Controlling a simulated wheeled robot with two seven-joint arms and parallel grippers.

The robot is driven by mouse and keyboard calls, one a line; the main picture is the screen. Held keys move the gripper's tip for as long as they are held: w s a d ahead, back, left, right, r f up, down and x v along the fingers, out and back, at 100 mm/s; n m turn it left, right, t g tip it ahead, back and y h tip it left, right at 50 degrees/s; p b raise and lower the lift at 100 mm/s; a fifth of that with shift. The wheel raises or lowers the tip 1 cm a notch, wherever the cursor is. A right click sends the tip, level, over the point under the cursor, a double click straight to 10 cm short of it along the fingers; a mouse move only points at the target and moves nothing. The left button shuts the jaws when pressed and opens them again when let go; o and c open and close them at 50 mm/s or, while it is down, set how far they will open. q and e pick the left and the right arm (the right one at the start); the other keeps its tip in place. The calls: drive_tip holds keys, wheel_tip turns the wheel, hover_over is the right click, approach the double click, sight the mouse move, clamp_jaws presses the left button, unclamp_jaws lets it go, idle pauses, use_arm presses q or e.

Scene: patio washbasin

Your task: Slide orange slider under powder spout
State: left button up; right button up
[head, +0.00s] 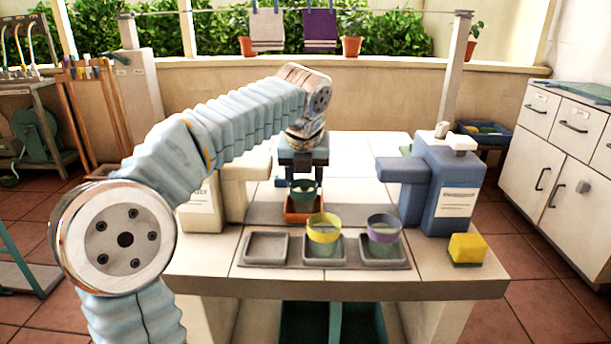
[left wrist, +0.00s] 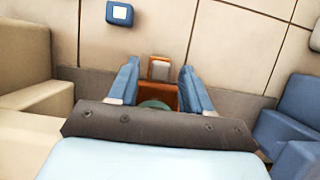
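The orange slider (head: 303,214) sits on a grey strip in the middle of the counter, with a teal-green cup (head: 303,190) on it. The cream dispenser (head: 203,205), its label partly hidden by my arm, stands left of the slider; its spout arm (head: 243,172) reaches right. My left gripper (head: 303,178) is above and behind the slider. In the left wrist view its blue fingers (left wrist: 160,85) are apart, one on each side of the slider (left wrist: 172,98) and its grey-topped end piece (left wrist: 159,69). Contact cannot be told. My right gripper is out of view.
A blue dispenser (head: 446,185) stands to the right. In front, a grey tray (head: 290,264) has an empty left recess, a yellow-rimmed cup (head: 323,228) and a purple-rimmed cup (head: 383,228). A yellow sponge (head: 467,248) lies at the right.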

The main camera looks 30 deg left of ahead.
use_arm(q)
drive_tip(key=p+v, duration=0.3)
drive_tip(key=v, duration=1.1)
drive_tip(key=shift+w, duration=0.15)
